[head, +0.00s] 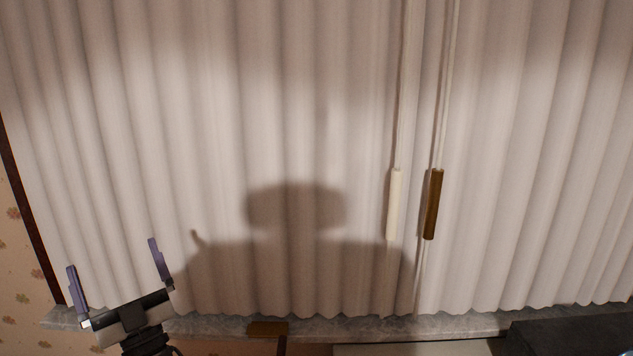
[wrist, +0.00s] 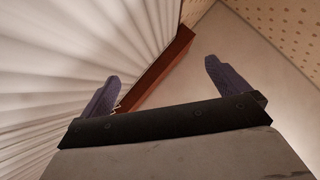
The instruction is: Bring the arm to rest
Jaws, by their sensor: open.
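My gripper (head: 115,263) is at the lower left of the head view, pointing up in front of the pale pleated curtain (head: 290,110). Its two purple-grey fingers stand wide apart with nothing between them. In the wrist view my gripper (wrist: 160,85) also shows open and empty. Behind its fingers there are the curtain (wrist: 70,60), a reddish-brown wooden strip (wrist: 158,68) and a plain pale surface. I cannot tell the exact gap between the gripper and the curtain.
A grey stone sill (head: 210,326) runs below the curtain. A small brown object (head: 268,328) lies on it. Two pull handles, one cream (head: 394,204) and one brown (head: 433,204), hang right of centre. A dark box-like thing (head: 575,336) is at lower right. Patterned wallpaper (head: 22,255) is at left.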

